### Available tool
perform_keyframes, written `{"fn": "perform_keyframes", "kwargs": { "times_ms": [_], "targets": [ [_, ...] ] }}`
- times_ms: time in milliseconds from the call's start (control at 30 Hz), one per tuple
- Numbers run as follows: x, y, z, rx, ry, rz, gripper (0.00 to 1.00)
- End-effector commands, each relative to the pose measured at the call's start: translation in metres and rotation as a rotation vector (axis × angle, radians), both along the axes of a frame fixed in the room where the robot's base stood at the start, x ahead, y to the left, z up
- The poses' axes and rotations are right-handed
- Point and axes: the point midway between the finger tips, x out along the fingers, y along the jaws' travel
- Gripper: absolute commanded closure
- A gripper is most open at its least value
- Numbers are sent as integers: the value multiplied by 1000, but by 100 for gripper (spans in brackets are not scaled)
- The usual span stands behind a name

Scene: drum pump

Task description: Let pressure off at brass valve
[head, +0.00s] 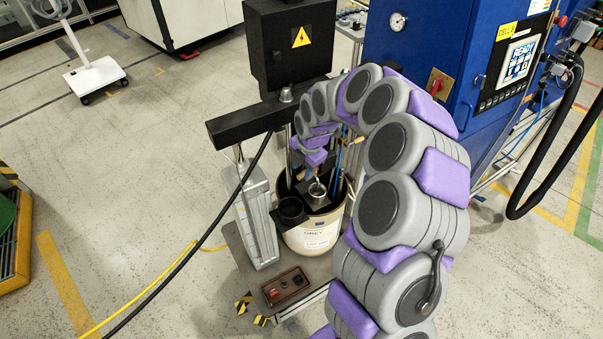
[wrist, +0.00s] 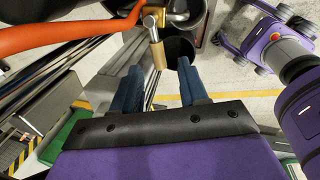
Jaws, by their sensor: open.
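The brass valve (wrist: 152,18) shows at the top of the wrist view, with a tan, brass-coloured handle (wrist: 158,54) pointing down towards my gripper. My gripper (wrist: 159,66) is open, with one blue finger on each side of the handle's lower end. An orange hose (wrist: 60,37) runs to the valve from the left. In the head view my arm reaches over the pale drum (head: 312,237) on the pump stand. The fingers and valve are too small and covered there to make out.
A dark cup (head: 290,211) sits at the drum's front left. Black and yellow cables cross the left floor.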

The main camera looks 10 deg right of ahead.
Motion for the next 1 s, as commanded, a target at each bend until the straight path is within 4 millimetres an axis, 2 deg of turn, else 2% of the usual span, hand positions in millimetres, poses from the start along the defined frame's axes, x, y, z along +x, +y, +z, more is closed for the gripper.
{"fn": "perform_keyframes", "kwargs": {
  "times_ms": [33,200,567,1000],
  "targets": [
    [1,1,-9,-1,4,0,57],
    [3,3,-22,-2,3,0,57],
    [4,4,-26,-1,0,0,57],
    [4,4,-26,-1,0,0,98]
  ]
}}
